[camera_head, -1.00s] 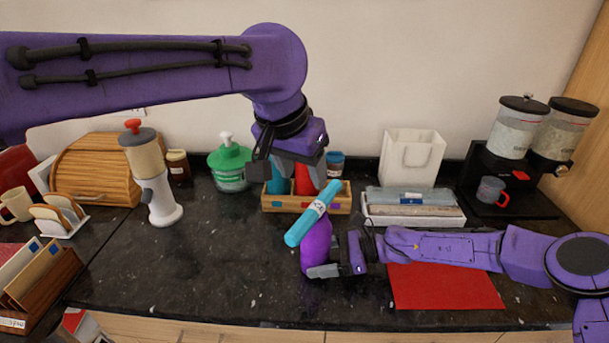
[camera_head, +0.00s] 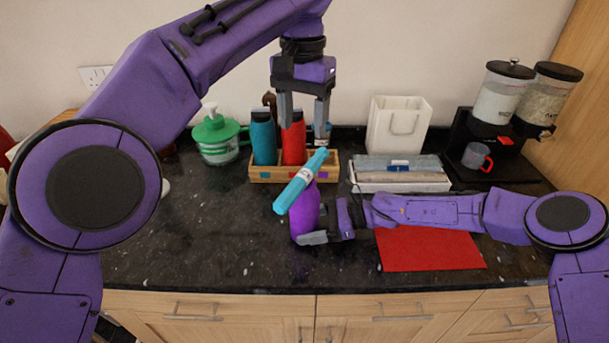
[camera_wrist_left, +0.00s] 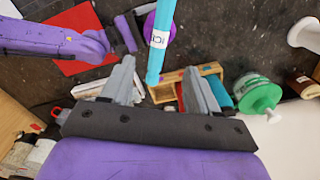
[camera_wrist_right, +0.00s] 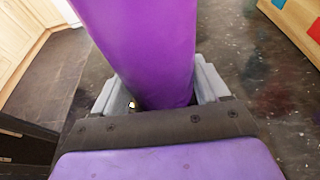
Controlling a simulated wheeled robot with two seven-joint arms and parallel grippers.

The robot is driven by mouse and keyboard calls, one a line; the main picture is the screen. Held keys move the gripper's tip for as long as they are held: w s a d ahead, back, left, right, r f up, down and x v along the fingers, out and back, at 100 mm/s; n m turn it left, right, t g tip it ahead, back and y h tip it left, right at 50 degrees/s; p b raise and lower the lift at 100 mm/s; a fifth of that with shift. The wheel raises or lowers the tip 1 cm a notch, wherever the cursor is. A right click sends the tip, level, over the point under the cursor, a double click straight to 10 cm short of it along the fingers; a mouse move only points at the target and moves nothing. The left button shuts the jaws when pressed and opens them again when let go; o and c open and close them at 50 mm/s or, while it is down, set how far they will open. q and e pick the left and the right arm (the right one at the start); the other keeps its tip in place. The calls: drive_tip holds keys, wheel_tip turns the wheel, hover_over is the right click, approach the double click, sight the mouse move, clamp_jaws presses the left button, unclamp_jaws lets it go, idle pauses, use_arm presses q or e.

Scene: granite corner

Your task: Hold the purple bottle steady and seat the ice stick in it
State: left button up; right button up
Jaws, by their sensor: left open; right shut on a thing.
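The purple bottle (camera_head: 304,222) stands on the dark counter. My right gripper (camera_head: 325,238) is shut around it from the right; its purple side fills the jaws in the right wrist view (camera_wrist_right: 150,60). The cyan ice stick (camera_head: 290,193), with a white label, lies tilted across the bottle's top, its upper end to the right. It hides the mouth, so I cannot tell whether any part is inside. My left gripper (camera_head: 304,118) is open and empty, above and behind the stick. In the left wrist view the stick (camera_wrist_left: 158,60) shows beyond the spread fingers.
A wooden box (camera_head: 262,174) with a teal and a red bottle stands behind the purple bottle. A green-lidded jar (camera_head: 217,140) is left of it, a white tray (camera_head: 400,184) right. A red mat (camera_head: 430,250) lies under my right arm. The left front counter is clear.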

sight(304, 172)
use_arm(q)
wheel_tip(304, 172, down, 12)
drive_tip(key=shift+d+r, duration=0.1)
clamp_jaws()
idle(0.3)
